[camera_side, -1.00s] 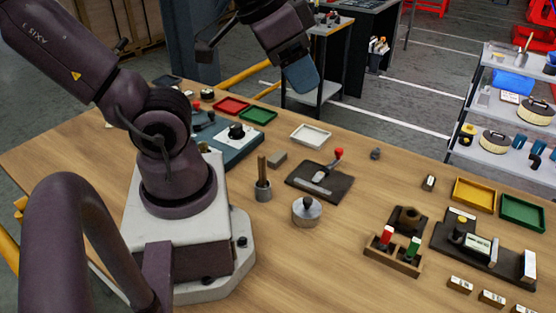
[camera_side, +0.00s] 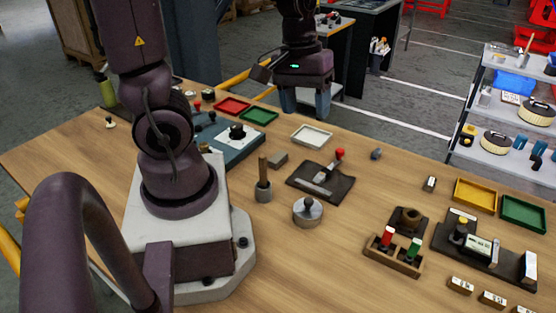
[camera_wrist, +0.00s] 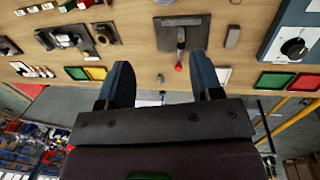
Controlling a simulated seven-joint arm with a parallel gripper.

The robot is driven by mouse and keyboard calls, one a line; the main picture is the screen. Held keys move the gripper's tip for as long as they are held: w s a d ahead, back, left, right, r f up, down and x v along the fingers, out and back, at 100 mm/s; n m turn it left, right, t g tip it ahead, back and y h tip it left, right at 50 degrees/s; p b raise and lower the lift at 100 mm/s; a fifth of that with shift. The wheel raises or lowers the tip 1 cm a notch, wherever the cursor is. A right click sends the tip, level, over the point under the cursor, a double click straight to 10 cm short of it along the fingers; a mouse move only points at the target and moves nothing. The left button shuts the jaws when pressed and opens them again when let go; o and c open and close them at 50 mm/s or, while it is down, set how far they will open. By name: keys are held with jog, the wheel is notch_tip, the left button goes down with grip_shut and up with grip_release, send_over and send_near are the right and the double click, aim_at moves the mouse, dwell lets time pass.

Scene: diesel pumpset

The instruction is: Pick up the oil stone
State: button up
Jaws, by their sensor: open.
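The likely oil stone is a small grey rectangular block (camera_side: 278,158) lying on the wooden table, between the wooden-handled pot and the white tray. It also shows in the wrist view (camera_wrist: 232,37), right of the dark mat. My gripper (camera_side: 306,103) is high over the table's far edge, fingers pointing down, apart and empty. In the wrist view my gripper (camera_wrist: 161,62) has two blue-grey fingers spread wide, with nothing between them in grip. The block is well clear of the fingers and nothing covers it.

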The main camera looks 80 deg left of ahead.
jog(key=a+f+n+g, duration=0.1)
jog(key=a+f+n, duration=0.45)
jog(key=n, duration=0.35)
jog(key=n+y, duration=0.1)
jog(key=n, duration=2.5)
send_near(278, 156)
notch_tip(278, 156, down, 4)
jog(key=shift+r, duration=0.2)
jog(key=shift+d+f, duration=0.2)
jog(key=shift+f, duration=2.65)
jog(key=c, duration=1)
jog(key=shift+c, duration=0.2)
jog(key=shift+r, duration=0.15)
